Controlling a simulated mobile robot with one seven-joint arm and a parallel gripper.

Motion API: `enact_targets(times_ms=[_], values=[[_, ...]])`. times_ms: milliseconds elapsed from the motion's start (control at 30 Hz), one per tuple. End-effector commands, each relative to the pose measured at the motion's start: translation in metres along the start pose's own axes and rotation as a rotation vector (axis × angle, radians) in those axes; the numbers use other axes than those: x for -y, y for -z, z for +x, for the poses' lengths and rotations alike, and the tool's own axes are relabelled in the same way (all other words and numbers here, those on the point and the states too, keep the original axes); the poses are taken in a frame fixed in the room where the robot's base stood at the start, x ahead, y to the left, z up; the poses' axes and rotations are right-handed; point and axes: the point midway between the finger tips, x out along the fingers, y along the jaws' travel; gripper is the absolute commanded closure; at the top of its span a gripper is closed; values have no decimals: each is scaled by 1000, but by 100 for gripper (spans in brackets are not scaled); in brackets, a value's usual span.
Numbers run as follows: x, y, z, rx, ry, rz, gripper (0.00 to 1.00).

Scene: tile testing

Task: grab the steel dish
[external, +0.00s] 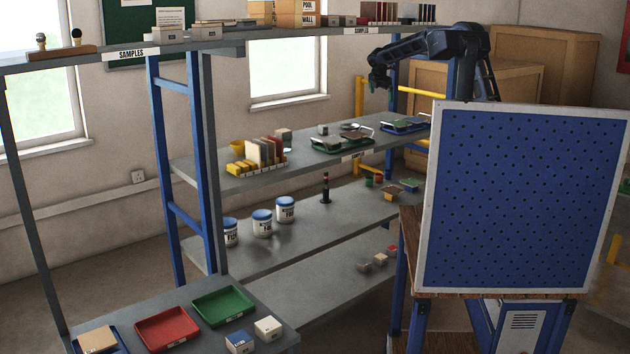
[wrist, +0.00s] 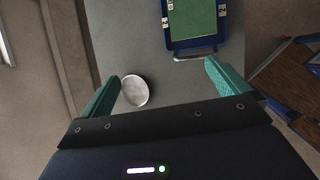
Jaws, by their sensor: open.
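The steel dish (wrist: 135,91) is a small, round, pale grey dish on the grey shelf, shown whole in the wrist view. In the external view my gripper (external: 379,80) hangs pointing down, well above the shelf. In the wrist view the dish lies between the fingers' lines, close to the left finger.
A blue tray with a green panel (wrist: 194,22) lies beside the dish; it also shows in the external view (external: 404,126). The upper shelf (external: 230,42) with boxes is nearby. A blue pegboard (external: 520,200) stands in front.

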Motion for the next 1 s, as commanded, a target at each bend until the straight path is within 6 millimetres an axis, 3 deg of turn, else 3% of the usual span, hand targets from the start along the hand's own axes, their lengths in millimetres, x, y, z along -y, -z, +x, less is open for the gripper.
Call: enact_targets(times_ms=[33, 200, 433, 733, 1000], values=[[-17, 18, 8, 3, -5, -66, 0], [-64, 73, 30, 24, -26, -291, 0], [-103, 128, 50, 47, -45, -500, 0], [-112, 142, 66, 54, -50, -554, 0], [-114, 140, 103, 54, -49, -552, 0]])
